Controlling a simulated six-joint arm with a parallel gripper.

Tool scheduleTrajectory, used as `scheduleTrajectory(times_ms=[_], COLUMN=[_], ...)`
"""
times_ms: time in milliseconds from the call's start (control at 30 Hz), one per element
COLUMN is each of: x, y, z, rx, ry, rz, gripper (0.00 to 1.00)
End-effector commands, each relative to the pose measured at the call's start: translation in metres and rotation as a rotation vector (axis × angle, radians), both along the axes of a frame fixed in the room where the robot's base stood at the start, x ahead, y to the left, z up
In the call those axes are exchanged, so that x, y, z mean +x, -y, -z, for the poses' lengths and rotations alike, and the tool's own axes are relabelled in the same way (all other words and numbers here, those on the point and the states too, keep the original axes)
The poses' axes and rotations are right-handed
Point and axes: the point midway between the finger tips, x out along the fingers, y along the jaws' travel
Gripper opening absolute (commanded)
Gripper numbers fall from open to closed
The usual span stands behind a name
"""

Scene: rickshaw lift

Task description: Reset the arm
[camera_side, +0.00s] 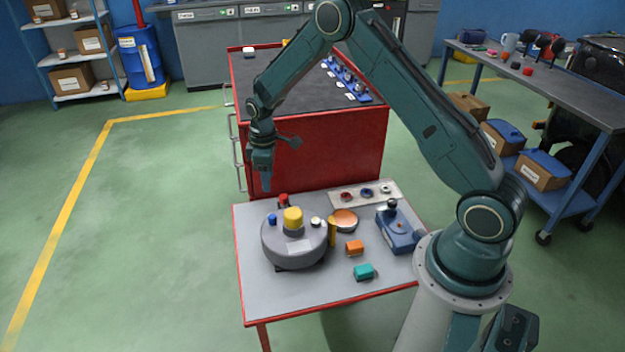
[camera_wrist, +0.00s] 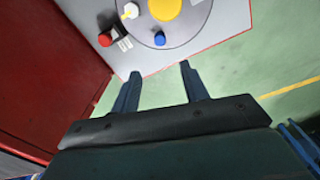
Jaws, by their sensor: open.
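My gripper (camera_side: 266,183) hangs pointing down in the side view, above the far left edge of the small grey-topped table (camera_side: 261,298). In the wrist view my gripper (camera_wrist: 158,84) shows two blue fingers spread apart with nothing between them. Its fingertips lie over the table's edge and the green floor, apart from the objects on the table. My arm arches from its base at the right, over the table.
On the table stand a round grey device (camera_side: 293,248) with a yellow knob (camera_side: 292,217), an orange block (camera_side: 354,248), a teal block (camera_side: 363,272) and a blue device (camera_side: 398,236). A red cabinet (camera_side: 312,155) stands close behind. Floor at left is clear.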

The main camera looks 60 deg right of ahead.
Motion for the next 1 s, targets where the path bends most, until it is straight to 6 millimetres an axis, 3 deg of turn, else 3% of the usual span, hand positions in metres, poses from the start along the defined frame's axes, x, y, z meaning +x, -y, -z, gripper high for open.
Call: scheduleTrajectory(times_ms=[167,467,700,1000], x=[-0.002,-0.021,-0.049,-0.094], y=[-0.004,-0.018,-0.032,-0.049], z=[-0.021,-0.093,-0.151,-0.211], rx=[-0.003,-0.008,-0.008,0.001], ry=[0.019,0.079,0.133,0.202], rz=[0.015,0.077,0.137,0.209], gripper=[0.45,0.45,0.45,0.45])
